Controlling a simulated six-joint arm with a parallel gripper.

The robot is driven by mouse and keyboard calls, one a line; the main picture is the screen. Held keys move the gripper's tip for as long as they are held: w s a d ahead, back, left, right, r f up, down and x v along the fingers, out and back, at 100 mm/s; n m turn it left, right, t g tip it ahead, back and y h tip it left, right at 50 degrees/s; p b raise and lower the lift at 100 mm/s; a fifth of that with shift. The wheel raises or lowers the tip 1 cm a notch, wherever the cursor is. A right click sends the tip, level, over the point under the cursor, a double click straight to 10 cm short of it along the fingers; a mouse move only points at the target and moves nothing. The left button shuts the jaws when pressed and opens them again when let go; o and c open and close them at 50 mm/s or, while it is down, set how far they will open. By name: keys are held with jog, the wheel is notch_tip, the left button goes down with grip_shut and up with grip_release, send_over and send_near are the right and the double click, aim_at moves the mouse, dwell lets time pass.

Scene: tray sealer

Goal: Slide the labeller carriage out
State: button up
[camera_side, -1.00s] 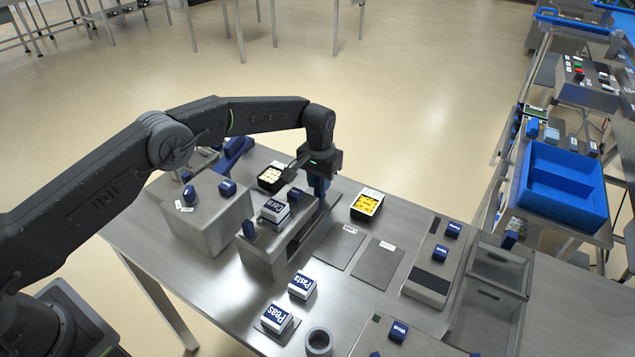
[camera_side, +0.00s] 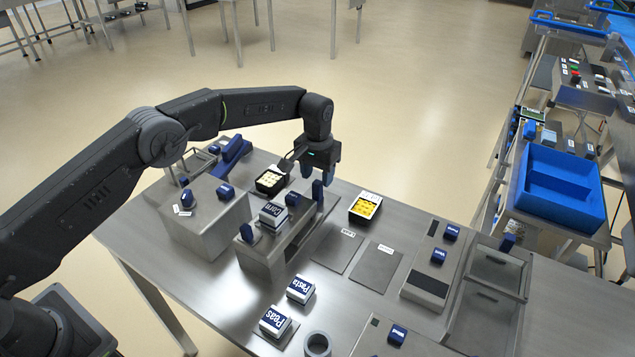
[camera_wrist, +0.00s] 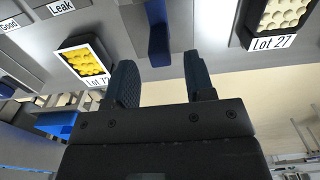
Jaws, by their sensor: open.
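The labeller (camera_side: 262,255) is a grey metal block near the table's middle, topped by a "Corn" block (camera_side: 272,213) and blue knobs. On its far right end stands an upright blue handle (camera_side: 318,192), which appears to belong to the carriage; the sliding part itself is hard to make out. My gripper (camera_side: 317,174) is open and empty just above and behind this handle. In the wrist view the handle (camera_wrist: 158,35) lies beyond my fingertips (camera_wrist: 161,68), in line with the gap between them and apart from both.
A yellow-filled tray (camera_side: 365,207) is right of the labeller, and a pale-filled tray (camera_side: 271,181) is behind it. Two flat dark plates (camera_side: 376,268) lie to the right. "Pasta" (camera_side: 300,289) and "Peas" (camera_side: 275,322) blocks stand in front. A grey box (camera_side: 205,222) is close on the left.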

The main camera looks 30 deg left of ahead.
notch_tip(320, 180, up, 10)
jog(key=shift+r, duration=0.25)
dwell(0.3)
jog(key=m+t, duration=0.4)
jog(key=m, duration=3.2)
send_near(317, 182)
jog(key=shift+t, duration=0.3)
jog(key=x, duration=1)
jog(key=shift+s+f, duration=0.2)
jog(key=shift+f, duration=0.1)
